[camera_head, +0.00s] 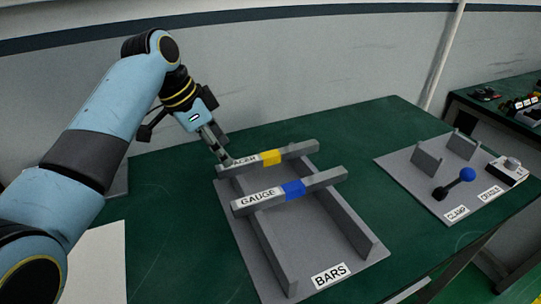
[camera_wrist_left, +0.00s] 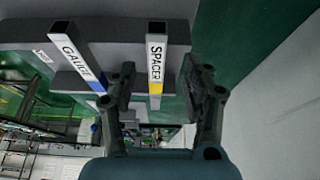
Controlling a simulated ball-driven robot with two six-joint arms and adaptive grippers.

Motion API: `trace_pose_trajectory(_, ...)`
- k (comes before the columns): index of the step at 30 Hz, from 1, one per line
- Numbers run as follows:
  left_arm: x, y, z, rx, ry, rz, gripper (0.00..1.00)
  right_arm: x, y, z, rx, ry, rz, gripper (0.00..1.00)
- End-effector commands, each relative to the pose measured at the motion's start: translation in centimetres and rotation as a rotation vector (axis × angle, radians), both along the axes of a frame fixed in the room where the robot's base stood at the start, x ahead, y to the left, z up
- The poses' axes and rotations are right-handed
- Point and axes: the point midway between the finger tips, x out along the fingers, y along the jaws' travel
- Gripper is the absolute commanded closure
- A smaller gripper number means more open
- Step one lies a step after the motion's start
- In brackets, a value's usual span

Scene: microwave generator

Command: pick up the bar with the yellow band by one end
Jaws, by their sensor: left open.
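The bar with the yellow band (camera_head: 270,158), labelled SPACER, lies across the two rails of the grey BARS stand. In the left wrist view the bar (camera_wrist_left: 156,58) shows its hollow square end and its label, with the yellow band farther along. My left gripper (camera_head: 224,158) is at the left end of this bar in the head view. In the left wrist view the open fingers (camera_wrist_left: 161,80) stand on either side of the bar's line, with gaps on both sides. I cannot tell how deep the bar sits between them. My right gripper is not in view.
The GAUGE bar with a blue band (camera_head: 292,190) lies parallel, nearer the front, beside the left finger in the wrist view. The BARS stand (camera_head: 359,248) rests on a green table (camera_head: 190,240). A CLAMP and CRADLE board (camera_head: 402,163) is at right. A wall rises behind.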

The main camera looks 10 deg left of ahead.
Motion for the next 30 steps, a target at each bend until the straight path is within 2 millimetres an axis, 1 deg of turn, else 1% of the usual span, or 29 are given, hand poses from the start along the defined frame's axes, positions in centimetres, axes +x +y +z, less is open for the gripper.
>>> trace_pose_trajectory(6, 0.4, -1.7, -2.6, -0.001, 0.004, -0.001, 0.50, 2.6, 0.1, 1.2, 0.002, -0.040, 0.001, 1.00)
trace_pose_trajectory(8, 0.7, -1.9, -3.5, 0.000, 0.003, -0.001, 0.50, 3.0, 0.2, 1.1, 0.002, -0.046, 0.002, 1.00)
trace_pose_trajectory(12, 0.9, -2.2, -4.4, 0.000, 0.001, 0.000, 0.50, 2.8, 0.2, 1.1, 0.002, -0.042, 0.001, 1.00)
trace_pose_trajectory(18, 0.9, -2.1, -4.5, 0.001, 0.001, 0.000, 0.50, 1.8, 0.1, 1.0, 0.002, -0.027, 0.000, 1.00)
trace_pose_trajectory(21, 0.9, -2.1, -4.5, 0.001, 0.001, 0.000, 0.63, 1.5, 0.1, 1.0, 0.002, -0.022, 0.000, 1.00)
trace_pose_trajectory(27, 0.9, -2.1, -4.5, 0.001, 0.001, 0.000, 0.89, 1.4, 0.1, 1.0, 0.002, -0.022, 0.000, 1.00)
trace_pose_trajectory(30, 0.9, -2.1, -4.5, 0.001, 0.001, 0.000, 1.00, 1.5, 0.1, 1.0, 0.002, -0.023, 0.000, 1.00)
